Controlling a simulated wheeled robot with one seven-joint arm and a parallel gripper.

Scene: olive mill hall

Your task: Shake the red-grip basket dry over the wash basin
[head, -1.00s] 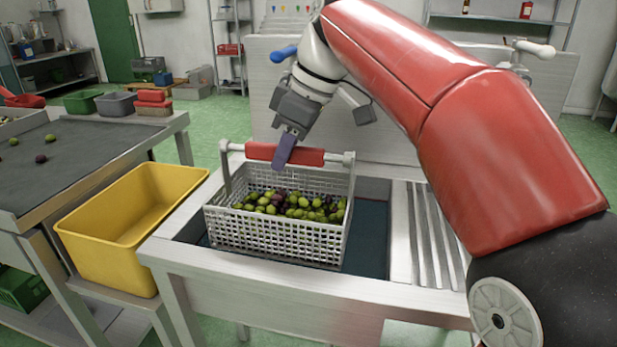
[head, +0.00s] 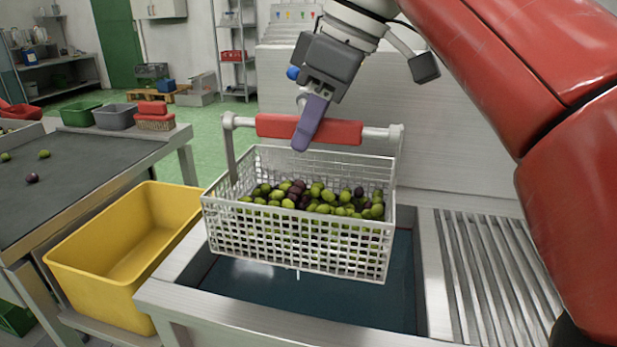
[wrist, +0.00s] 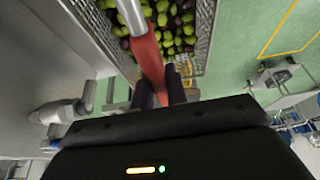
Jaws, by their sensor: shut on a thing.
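The red-grip basket (head: 300,248) is a white mesh basket full of green and dark olives (head: 310,198). It hangs over the wash basin (head: 300,295), clear of the dark water in it, with a drip below its underside. My gripper (head: 312,122) is shut on the red grip (head: 345,132) of the basket's handle from above. In the wrist view the red grip (wrist: 148,55) runs between my fingers, with olives (wrist: 172,25) beyond. The basket hangs nearly level, its right side slightly lower in the head view.
A yellow bin (head: 130,255) stands left of the basin. A ribbed metal drainboard (head: 490,265) lies to its right. A tap (head: 302,98) is behind the handle. A sorting table (head: 70,180) with several small trays is at far left.

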